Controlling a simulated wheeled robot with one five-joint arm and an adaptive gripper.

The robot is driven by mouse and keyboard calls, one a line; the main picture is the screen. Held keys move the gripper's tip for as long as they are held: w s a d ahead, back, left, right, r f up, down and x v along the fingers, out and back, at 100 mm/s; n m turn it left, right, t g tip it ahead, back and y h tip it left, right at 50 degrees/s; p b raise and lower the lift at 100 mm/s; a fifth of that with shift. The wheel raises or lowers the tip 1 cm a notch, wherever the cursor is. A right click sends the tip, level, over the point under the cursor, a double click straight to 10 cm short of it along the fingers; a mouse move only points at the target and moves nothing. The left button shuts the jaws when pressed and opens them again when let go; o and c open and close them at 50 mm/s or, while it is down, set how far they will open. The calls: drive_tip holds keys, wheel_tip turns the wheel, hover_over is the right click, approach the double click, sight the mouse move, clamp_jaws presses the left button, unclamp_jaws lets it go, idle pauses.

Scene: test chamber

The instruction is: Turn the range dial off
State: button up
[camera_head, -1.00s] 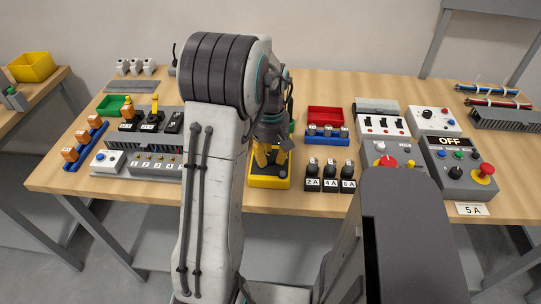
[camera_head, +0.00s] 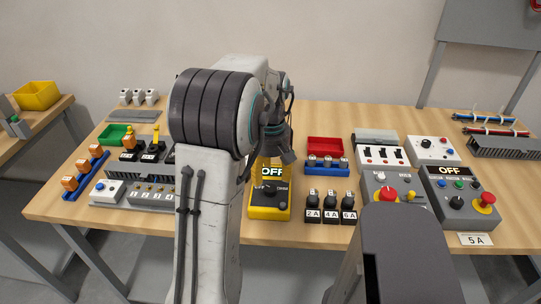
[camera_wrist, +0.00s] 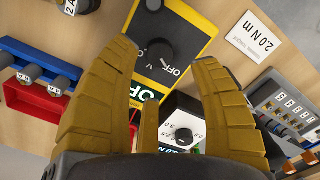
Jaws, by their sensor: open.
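The yellow multimeter (camera_head: 268,213) stands near the table's front edge, and its display (camera_head: 271,171) reads OFF. Its black range dial (camera_head: 267,189) is uncovered in the head view. In the wrist view, the meter's dial (camera_wrist: 158,54) shows between the fingertips, with a white mark toward the printed OFF; part of the display is hidden by a finger. My gripper (camera_wrist: 165,58) is open and empty, its yellow fingers spread apart above the meter. In the head view my arm hides most of the gripper.
Black blocks (camera_head: 329,208) labelled 2A, 4A and 6A stand right of the meter. A red bin (camera_head: 325,147) and blue rack (camera_head: 328,165) lie behind them. Grey switch boxes (camera_head: 462,200) fill the right. A white dial device (camera_wrist: 184,133) sits close by in the wrist view.

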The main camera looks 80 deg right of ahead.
sight(270, 188)
wheel_tip(270, 188, up, 6)
drive_tip(key=shift+r, duration=0.2)
idle(1.0)
